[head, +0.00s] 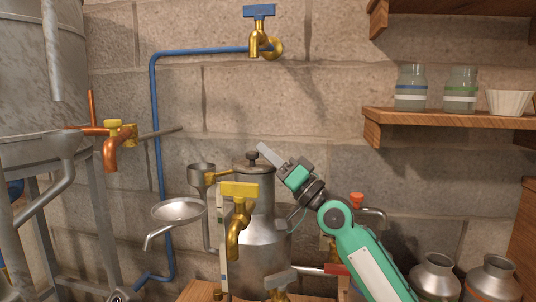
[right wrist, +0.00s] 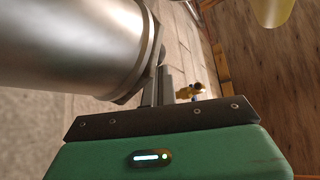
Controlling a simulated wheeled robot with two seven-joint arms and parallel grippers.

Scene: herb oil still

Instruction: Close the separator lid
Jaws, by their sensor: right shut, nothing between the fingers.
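The separator (head: 262,245) is a grey metal can with a narrower neck, standing upright at the middle of the head view. Its lid (head: 252,168), with a dark round knob (head: 252,155), shows on top of the neck and looks level. My right gripper (head: 264,149) is shut and empty, its fingertips beside the knob on the right; I cannot tell if they touch. In the right wrist view the shut fingers (right wrist: 162,86) lie close beside a large rounded metal surface (right wrist: 75,40), seemingly the separator. My left gripper is not in view.
A yellow-handled brass tap (head: 238,220) and a metal funnel (head: 180,211) stand in front and left of the separator. A blue pipe (head: 155,130) runs up the stone wall to a blue-handled tap (head: 261,35). A wooden shelf (head: 450,117) with jars is at right, metal cans (head: 436,275) below.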

